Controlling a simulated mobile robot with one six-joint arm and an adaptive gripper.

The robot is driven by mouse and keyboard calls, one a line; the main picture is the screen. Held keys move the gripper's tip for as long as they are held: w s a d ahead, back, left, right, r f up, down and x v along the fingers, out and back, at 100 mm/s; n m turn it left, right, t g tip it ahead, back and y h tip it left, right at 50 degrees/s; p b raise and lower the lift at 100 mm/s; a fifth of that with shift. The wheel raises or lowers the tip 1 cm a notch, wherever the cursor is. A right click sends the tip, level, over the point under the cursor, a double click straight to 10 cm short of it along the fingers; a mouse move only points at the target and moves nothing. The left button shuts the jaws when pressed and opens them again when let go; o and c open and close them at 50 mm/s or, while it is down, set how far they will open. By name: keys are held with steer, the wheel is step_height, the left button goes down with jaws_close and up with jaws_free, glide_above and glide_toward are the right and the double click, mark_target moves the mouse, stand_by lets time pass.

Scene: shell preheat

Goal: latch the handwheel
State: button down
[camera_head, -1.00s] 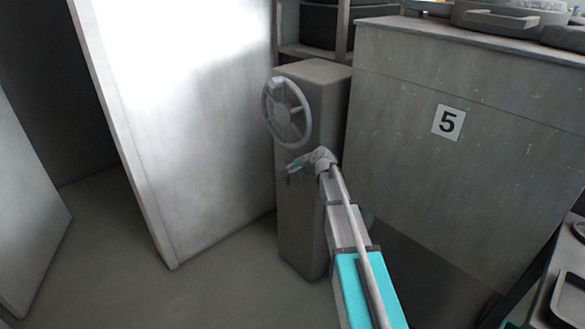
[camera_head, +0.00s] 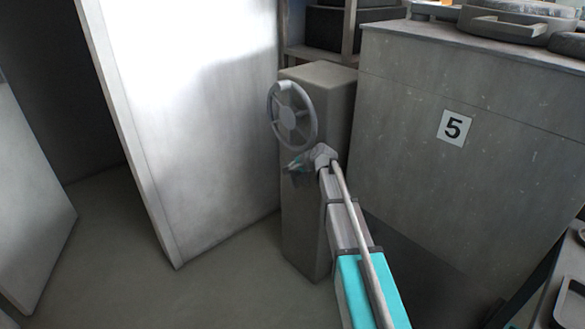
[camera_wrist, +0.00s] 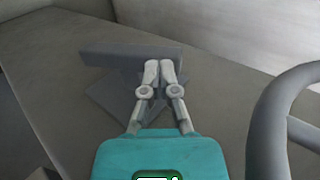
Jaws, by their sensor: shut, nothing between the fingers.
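The grey spoked handwheel (camera_head: 288,118) is mounted on the upper face of a grey pillar (camera_head: 305,225). Part of its rim (camera_wrist: 265,130) shows large at the right edge in the wrist view. My gripper (camera_head: 295,168) is just below the wheel, in front of the pillar, small and blurred in the head view. In the wrist view my gripper (camera_wrist: 159,66) is shut and empty, its fingertips side by side. The tips overlap a dark grey bar (camera_wrist: 115,53) with an angular plate under it, perhaps the latch. Whether they touch it, I cannot tell.
A large white panel (camera_head: 190,120) stands left of the pillar. A grey cabinet (camera_head: 410,120) marked 5 stands on the right, with dark round items on top. Open floor (camera_head: 120,265) lies at the lower left.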

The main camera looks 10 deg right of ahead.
steer(key=shift+s+f, duration=0.1)
stand_by(0.7)
steer(key=shift+s+f+m+h, duration=0.5)
steer(key=shift+s+h, duration=0.2)
steer(key=shift+h, duration=0.1)
steer(key=shift+s+d+f+m+h, duration=0.15)
steer(key=shift+s+m+h, duration=0.1)
steer(key=shift+s+h, duration=0.15)
steer(key=shift+s+f+m+h, duration=0.15)
steer(key=shift+s+m+h, duration=0.15)
steer(key=shift+s, duration=0.2)
steer(key=m+t+h+b, duration=0.2)
steer(key=m+t+h, duration=0.2)
steer(key=t+h, duration=0.15)
glide_toward(291, 177)
steer(key=shift+s+d+r, duration=1.15)
steer(key=shift+s+r, duration=0.35)
steer(key=shift+r, duration=0.75)
steer(key=shift+s+a+r+h, duration=0.35)
steer(key=shift+s+r, duration=0.1)
steer(key=shift+r, duration=0.1)
steer(key=shift+w, duration=0.15)
